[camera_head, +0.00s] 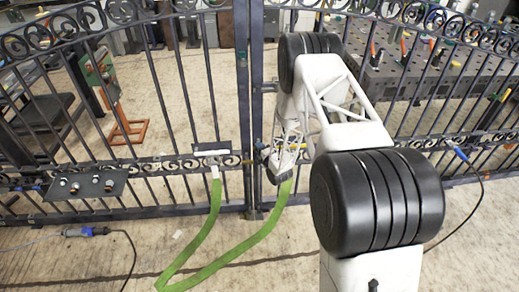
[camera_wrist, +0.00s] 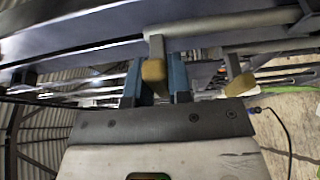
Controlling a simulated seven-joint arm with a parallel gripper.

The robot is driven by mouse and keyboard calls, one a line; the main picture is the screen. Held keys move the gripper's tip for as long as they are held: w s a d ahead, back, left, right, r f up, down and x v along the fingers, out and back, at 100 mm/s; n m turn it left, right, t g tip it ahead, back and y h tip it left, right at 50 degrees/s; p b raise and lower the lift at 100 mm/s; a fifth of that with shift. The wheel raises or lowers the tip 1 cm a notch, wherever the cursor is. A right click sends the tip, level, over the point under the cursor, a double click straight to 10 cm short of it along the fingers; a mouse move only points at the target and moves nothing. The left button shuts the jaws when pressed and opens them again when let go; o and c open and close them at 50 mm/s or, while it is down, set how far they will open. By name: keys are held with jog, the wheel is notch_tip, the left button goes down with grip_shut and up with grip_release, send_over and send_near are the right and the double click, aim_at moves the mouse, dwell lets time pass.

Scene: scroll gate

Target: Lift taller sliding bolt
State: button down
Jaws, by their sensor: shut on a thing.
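My gripper (camera_head: 277,165) is at the gate, low beside the centre posts, with its fingers mostly hidden by my wrist in the head view. In the wrist view my gripper (camera_wrist: 157,85) has its two blue-grey fingers on either side of a brass-tipped bolt handle (camera_wrist: 154,68) and is shut on it. A pale grey bolt rod (camera_wrist: 235,28) runs along the gate bar beside this handle. A second brass-tipped handle (camera_wrist: 240,83) stands apart, right of the fingers. I cannot tell from these views which bolt is taller.
The black scroll gate (camera_head: 160,80) spans the view, and its two leaves meet at the centre posts (camera_head: 249,100). A green strap (camera_head: 215,255) loops on the floor below the latch plate (camera_head: 212,149). A dark plate with knobs (camera_head: 85,186) is at left. Cables lie on the floor.

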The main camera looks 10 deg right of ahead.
jog(key=shift+r, duration=3.8)
jog(key=shift+w, duration=0.1)
jog(key=c, duration=1.1)
grip_release()
jog(key=shift+r, duration=0.1)
jog(key=shift+o, duration=0.3)
jog(key=shift+s, duration=0.2)
jog(key=v, duration=0.7)
jog(key=shift+s+d, duration=0.15)
jog(key=shift+s, duration=0.1)
